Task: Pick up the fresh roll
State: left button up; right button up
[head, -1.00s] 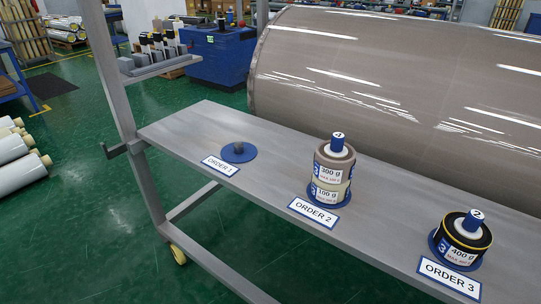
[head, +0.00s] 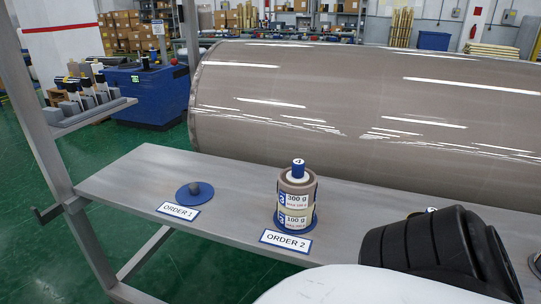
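A fresh roll cannot be told apart by any mark. Small wrapped rolls labelled 300 g (head: 297,197) and 100 g (head: 295,221) are stacked on the blue ORDER 2 stand, under a blue knob marked 4 (head: 298,168). Neither gripper's fingers are in view.
A large brown-grey wrapped roll (head: 330,115) lies behind the grey bench (head: 140,182). A grey upright with a side shelf (head: 95,117) stands at the left. A blue cabinet (head: 148,95) is behind it. The bench between the ORDER 1 and ORDER 2 stands is clear.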

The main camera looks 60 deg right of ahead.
aim_at(296, 187)
jog(key=i, duration=0.95)
jog(key=z, duration=2.5)
